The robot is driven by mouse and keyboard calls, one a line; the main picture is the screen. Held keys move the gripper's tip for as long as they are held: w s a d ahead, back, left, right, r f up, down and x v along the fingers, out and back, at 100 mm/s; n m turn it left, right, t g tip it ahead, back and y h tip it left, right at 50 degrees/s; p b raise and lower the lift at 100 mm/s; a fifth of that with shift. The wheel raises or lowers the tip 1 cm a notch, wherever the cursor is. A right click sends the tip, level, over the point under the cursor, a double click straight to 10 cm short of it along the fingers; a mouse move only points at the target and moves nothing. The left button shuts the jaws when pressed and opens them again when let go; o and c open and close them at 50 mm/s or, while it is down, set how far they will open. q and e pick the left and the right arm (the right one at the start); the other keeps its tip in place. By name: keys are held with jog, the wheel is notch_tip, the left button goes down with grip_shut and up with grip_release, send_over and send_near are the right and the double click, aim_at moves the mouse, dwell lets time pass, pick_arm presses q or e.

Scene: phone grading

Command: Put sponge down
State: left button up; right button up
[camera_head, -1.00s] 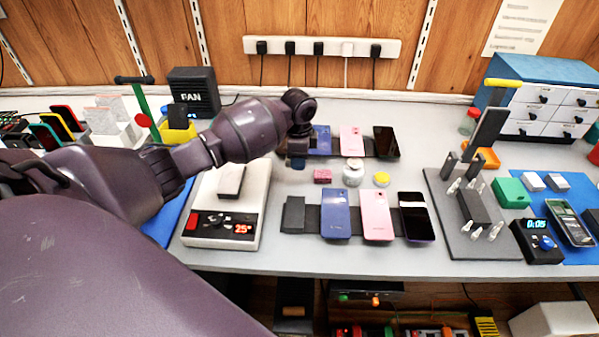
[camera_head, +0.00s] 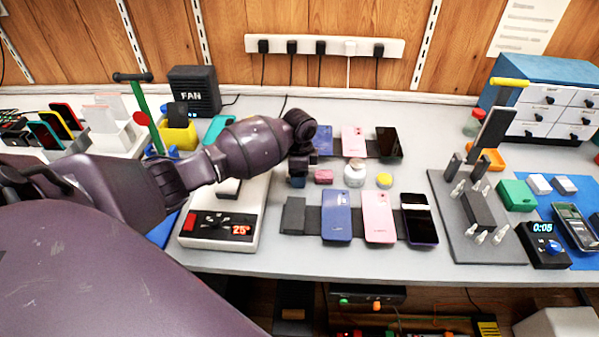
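A small pink-red block (camera_head: 324,176), which looks like the sponge, lies on the grey table in the middle of the head view. A white jar (camera_head: 355,173) and a small yellow round item (camera_head: 384,180) stand to its right. My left gripper (camera_head: 298,178) points down just left of the pink block, close to the table. Its fingers are dark and small, partly hidden by the wrist, and I cannot tell whether they are open or hold anything. My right gripper is not in view.
A white heating plate (camera_head: 255,215) with a red display lies under my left forearm. Phones lie in a front row (camera_head: 337,215) and a back row (camera_head: 353,141). A dark grey fixture mat (camera_head: 455,235) is at right. A black fan (camera_head: 195,92) stands behind my arm.

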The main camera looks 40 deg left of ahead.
pick_arm(q)
notch_tip(320, 180, up, 12)
jog(key=p, duration=0.2)
jog(key=shift+r+p, duration=0.2)
jog(key=shift+p, duration=0.2)
dwell(0.7)
